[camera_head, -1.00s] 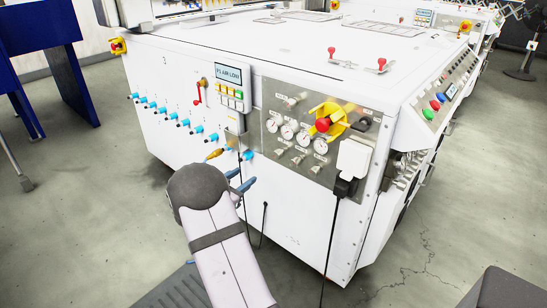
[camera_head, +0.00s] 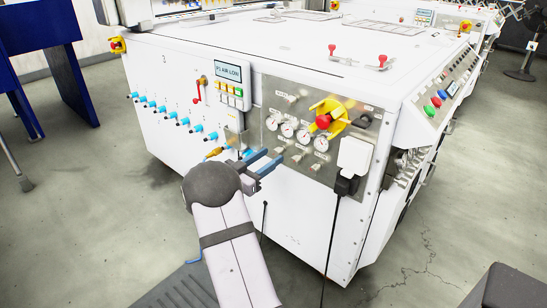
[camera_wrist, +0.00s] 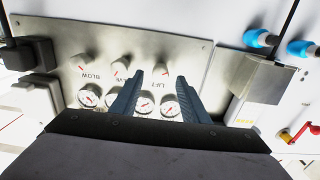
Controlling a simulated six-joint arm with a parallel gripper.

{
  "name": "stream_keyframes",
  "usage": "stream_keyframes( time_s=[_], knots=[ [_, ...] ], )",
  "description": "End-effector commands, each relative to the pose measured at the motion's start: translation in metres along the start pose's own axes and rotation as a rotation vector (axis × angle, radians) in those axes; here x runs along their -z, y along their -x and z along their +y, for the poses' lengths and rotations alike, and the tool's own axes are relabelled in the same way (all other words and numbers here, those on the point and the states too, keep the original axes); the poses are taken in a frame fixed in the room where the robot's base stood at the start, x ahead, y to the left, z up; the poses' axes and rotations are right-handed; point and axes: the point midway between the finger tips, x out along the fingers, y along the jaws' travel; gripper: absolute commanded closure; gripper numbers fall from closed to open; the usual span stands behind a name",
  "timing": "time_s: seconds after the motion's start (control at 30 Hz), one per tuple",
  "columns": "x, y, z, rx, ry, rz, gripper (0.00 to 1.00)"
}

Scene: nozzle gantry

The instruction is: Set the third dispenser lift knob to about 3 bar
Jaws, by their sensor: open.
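Pale knobs (camera_wrist: 161,67) stand in a row on the steel panel. The wrist view shows the panel upside down, with a LIFT label (camera_wrist: 140,85) near the knob between my fingertips. My gripper (camera_wrist: 160,76) is open, its blue-grey fingers either side of that knob. I see no clear contact. In the head view my gripper (camera_head: 272,160) is at the panel's lower left, hiding part of the row. White gauges (camera_head: 303,137) sit above the knobs; their readings are too small to tell. Another knob (camera_wrist: 80,62), labelled BLOW, stands left in the wrist view.
A yellow and red rotary switch (camera_head: 325,120) sticks out above the gauges. A white box (camera_head: 353,155) with a black plug and cable is at the panel's right. Blue fittings (camera_head: 182,121) line the white wall to the left. The floor in front is mostly clear.

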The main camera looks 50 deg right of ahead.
Motion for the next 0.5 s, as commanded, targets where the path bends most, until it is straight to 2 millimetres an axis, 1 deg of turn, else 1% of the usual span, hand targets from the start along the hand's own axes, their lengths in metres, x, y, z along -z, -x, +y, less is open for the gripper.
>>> stream_keyframes(
  time_s=[0.03,0.2,0.3,0.5],
  knots=[
    [-0.002,-0.007,0.001,-0.003,-0.002,0.001,0.59],
    [-0.001,-0.023,0.001,-0.001,-0.001,0.000,0.59],
    [-0.001,-0.027,0.000,0.000,0.000,0.000,0.59],
    [0.000,-0.029,0.000,0.001,0.001,0.000,0.59]
  ],
)
